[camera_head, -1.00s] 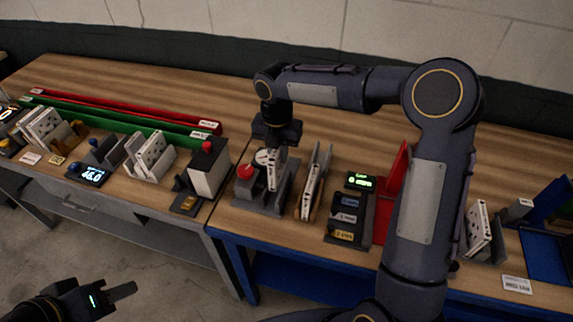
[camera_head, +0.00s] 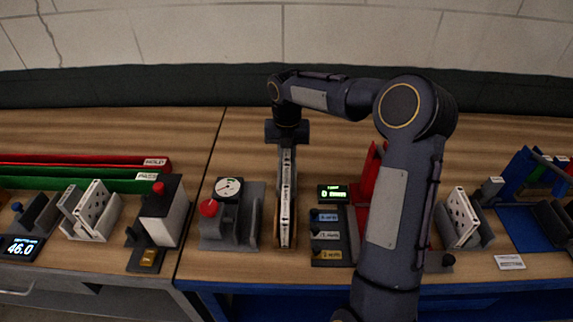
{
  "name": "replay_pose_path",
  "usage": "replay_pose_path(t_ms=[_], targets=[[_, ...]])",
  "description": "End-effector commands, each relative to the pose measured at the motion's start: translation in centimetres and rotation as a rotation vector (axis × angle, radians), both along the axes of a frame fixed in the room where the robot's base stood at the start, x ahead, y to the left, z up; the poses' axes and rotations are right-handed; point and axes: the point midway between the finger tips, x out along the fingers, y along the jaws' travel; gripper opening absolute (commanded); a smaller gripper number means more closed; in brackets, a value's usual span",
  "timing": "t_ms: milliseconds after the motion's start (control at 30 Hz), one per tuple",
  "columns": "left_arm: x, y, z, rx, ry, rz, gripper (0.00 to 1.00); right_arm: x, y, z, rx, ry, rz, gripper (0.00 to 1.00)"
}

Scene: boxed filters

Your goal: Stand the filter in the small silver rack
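A thin white filter (camera_head: 287,205) stands on edge in a narrow holder with brown sides (camera_head: 276,228), right of the gauge fixture. My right gripper (camera_head: 287,146) points down at the far end of this filter. Its fingers are small and dark there, and I cannot tell whether they grip it. White perforated filters stand in a small grey rack (camera_head: 77,230) at the left and another grey rack (camera_head: 476,240) at the right. I cannot tell which rack is the small silver one. My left gripper is out of view.
A gauge fixture (camera_head: 247,231) with a red knob stands left of the filter. A display (camera_head: 333,194) and labelled trays (camera_head: 326,256) stand to its right. A white-and-black box (camera_head: 164,220), red and green rails and a blue tray (camera_head: 524,238) also occupy the tables.

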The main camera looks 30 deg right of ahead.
Motion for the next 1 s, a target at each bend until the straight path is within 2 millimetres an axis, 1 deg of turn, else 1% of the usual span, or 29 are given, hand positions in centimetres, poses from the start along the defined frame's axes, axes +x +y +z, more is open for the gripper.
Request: replay_pose_path(t_ms=[100, 233, 667, 700, 800, 833, 1000], targets=[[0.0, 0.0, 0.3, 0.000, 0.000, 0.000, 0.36, -0.1, 0.0, -1.7, 0.000, 0.004, 0.000, 0.00], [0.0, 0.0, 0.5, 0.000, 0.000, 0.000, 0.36, -0.1, 0.0, -3.3, 0.000, 0.002, 0.001, 0.00], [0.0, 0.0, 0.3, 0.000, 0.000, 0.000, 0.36, 0.0, 0.0, -4.1, 0.000, 0.000, 0.000, 0.00], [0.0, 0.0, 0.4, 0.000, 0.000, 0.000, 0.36, 0.0, 0.0, -3.9, 0.000, 0.000, 0.000, 0.23], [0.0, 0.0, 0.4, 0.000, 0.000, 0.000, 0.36, 0.0, 0.0, -3.9, 0.000, 0.000, 0.000, 0.36], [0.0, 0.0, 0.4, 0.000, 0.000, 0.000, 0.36, 0.0, 0.0, -3.9, 0.000, 0.000, 0.000, 0.40], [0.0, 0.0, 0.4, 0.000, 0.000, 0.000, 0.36, 0.0, 0.0, -3.9, 0.000, 0.000, 0.000, 0.40]])
